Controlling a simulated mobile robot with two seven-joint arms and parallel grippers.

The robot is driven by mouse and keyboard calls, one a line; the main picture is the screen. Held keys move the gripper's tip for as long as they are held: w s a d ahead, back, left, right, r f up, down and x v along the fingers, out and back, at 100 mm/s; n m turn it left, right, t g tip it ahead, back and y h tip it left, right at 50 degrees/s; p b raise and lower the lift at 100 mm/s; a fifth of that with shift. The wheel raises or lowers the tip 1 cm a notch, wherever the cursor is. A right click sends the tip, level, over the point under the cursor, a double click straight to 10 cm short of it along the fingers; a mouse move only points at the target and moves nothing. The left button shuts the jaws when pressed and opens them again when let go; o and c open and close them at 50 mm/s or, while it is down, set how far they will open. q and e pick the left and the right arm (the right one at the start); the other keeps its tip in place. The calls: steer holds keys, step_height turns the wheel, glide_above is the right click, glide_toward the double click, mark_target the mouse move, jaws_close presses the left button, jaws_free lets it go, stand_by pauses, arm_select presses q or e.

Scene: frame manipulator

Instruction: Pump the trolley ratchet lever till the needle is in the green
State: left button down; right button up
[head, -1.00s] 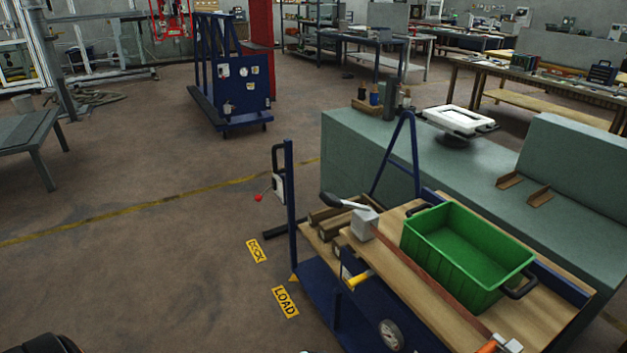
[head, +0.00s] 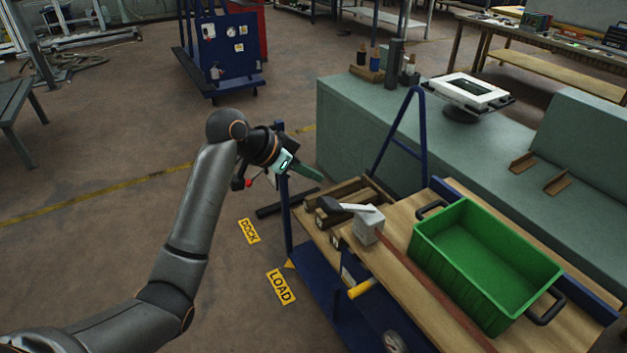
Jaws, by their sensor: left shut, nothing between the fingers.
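The blue-framed trolley (head: 331,299) stands at lower centre, with wooden boards on top. A small lever with a red knob (head: 249,182) shows at the trolley's left post (head: 285,216), partly hidden behind my left wrist. A yellow handle (head: 361,288) sticks out at the trolley's side; I cannot tell which of the two is the ratchet lever. A round gauge (head: 393,343) is cut off by the bottom edge, so its needle cannot be read. My right gripper is out of view.
A green crate (head: 478,262) and a hammer-like tool with a grey head (head: 368,225) lie on the trolley top. A grey-green bench (head: 350,120) stands behind. The floor left of the trolley, with LOAD (head: 281,287) and DOCK (head: 249,231) signs, is clear.

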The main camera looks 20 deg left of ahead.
arm_select(q)
steer(key=shift+w+a+r, duration=0.1)
steer(key=shift+a+r, duration=0.1)
steer(key=shift+r, duration=0.25)
steer(key=shift+w+a+r, duration=0.1)
steer(key=shift+a+r, duration=0.05)
steer(key=shift+r, duration=0.25)
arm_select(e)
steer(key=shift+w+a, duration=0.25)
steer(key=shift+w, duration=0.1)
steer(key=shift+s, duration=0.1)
arm_select(q)
glide_above(329, 202)
steer(key=w+d, duration=0.1)
step_height(329, 202, down, 7)
steer(key=shift+w+d+r+p, duration=0.1)
steer(key=shift+r+p, duration=0.05)
steer(key=shift+p, duration=0.25)
steer(key=f, duration=0.2)
steer(key=s+a+f, duration=0.1)
steer(key=shift+p, duration=0.35)
steer(key=shift+s+f, duration=0.15)
steer(key=shift+f, duration=0.25)
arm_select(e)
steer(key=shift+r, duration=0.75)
arm_select(q)
steer(key=shift+a, duration=0.1)
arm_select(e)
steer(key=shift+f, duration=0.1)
